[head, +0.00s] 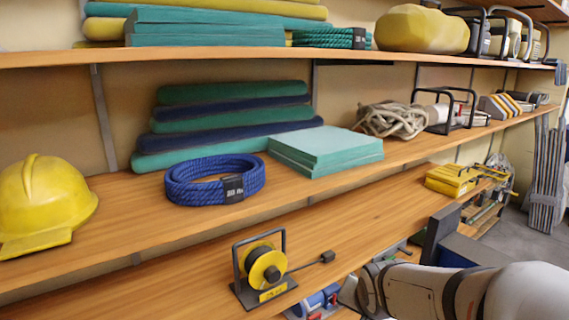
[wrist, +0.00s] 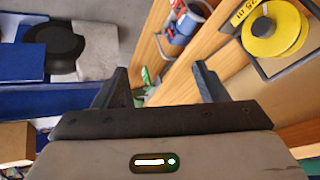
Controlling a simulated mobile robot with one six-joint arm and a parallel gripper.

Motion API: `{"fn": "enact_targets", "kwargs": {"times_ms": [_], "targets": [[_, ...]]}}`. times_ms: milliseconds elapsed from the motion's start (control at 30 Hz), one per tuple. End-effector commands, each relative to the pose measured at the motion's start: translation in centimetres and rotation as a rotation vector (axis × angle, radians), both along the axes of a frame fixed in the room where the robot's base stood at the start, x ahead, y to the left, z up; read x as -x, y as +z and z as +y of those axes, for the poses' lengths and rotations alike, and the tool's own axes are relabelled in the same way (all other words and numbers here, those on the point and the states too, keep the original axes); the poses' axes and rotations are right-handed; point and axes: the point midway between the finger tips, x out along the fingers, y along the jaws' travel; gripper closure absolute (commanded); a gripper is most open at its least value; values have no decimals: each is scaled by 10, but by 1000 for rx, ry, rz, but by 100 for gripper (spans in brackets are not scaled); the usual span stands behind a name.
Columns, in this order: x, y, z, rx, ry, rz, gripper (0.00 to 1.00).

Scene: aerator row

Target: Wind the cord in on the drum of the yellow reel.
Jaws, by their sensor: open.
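The yellow reel (head: 262,266) stands upright in a dark frame with a top handle on the lower shelf. Its drum has a dark hub in the head view. A short dark cord runs right from it to a dark plug (head: 327,257) lying on the shelf. In the wrist view the yellow reel (wrist: 274,36) is at the upper right, partly cut off, and I cannot make out its cord. My gripper (wrist: 163,82) is open and empty, its two dark fingers apart, with the reel to the right of them. In the head view my arm is at the lower right, right of the reel.
A blue device (head: 318,301) sits below the shelf's front edge. On the middle shelf are a coiled blue rope (head: 214,180), teal pads (head: 325,150) and a yellow helmet (head: 45,202). The lower shelf is bare around the reel; the shelf above overhangs behind it.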

Motion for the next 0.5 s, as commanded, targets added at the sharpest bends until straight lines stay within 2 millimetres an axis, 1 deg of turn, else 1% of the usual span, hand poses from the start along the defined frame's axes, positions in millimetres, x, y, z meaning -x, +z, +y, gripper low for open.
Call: {"fn": "enact_targets", "kwargs": {"times_ms": [33,100,200,300,400,467,500], "targets": [[20,16,-1,43,63,52,34],[48,25,-1,95,169,137,34],[82,36,1,138,310,238,34],[107,42,4,157,418,306,34],[120,44,6,165,481,341,34],[120,41,6,173,498,340,34],[115,36,5,184,504,329,34]]}}
